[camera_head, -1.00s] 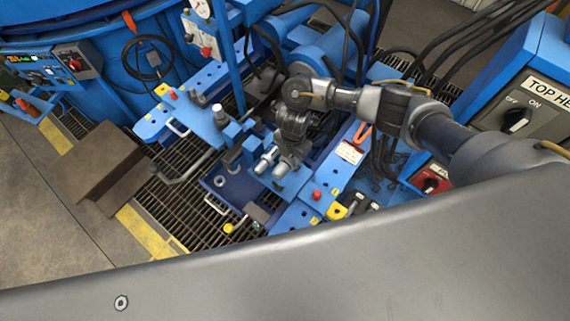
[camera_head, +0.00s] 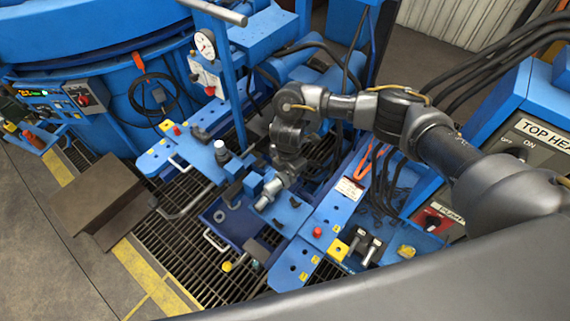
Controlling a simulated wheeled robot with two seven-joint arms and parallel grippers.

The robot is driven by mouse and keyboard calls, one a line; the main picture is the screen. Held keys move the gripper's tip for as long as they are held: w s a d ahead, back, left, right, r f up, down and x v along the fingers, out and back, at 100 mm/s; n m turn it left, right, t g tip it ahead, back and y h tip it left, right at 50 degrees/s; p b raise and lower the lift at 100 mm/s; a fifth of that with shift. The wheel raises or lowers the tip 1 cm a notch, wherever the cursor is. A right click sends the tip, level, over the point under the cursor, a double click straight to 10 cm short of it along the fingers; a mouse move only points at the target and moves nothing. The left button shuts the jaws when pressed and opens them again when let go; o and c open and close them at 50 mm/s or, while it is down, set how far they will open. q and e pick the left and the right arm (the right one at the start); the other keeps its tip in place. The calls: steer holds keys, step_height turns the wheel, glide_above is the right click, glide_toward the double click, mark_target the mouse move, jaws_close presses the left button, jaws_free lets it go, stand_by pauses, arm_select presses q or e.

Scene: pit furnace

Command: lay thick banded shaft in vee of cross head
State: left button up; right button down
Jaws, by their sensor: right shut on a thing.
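My right gripper (camera_head: 281,176) points down over the blue fixture in the middle of the head view. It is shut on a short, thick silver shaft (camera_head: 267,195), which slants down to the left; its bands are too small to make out. The shaft's lower end is over or beside blue blocks of the fixture, taken as the cross head (camera_head: 252,184). The vee is hidden or too small to tell, and I cannot tell whether the shaft touches it. My left gripper is not in view.
A blue plate with a red knob (camera_head: 317,232) lies right of the gripper, with a black piece with silver pins (camera_head: 362,247) near its end. A post with a gauge (camera_head: 205,43) stands behind left.

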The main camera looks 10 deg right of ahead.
steer(key=r+m, duration=0.1)
steer(key=r, duration=0.1)
steer(key=w+r, duration=0.1)
steer(key=r, duration=0.2)
steer(key=w+r+m, duration=0.1)
steer(key=r, duration=0.1)
steer(key=shift+d+r+m, duration=0.25)
steer(key=shift+r+m, duration=0.05)
steer(key=shift+r, duration=0.1)
steer(key=s+d+r+m, duration=0.1)
steer(key=d+r+m, duration=0.2)
steer(key=r, duration=0.4)
steer(key=s+d+r+m, duration=0.2)
steer(key=d+r+m, duration=0.15)
steer(key=r, duration=0.25)
steer(key=s+d+r+m, duration=0.1)
steer(key=s+d+m, duration=0.2)
steer(key=s, duration=0.2)
steer(key=shift+s+d, duration=0.2)
steer(key=shift+d, duration=0.15)
steer(key=shift+m, duration=0.25)
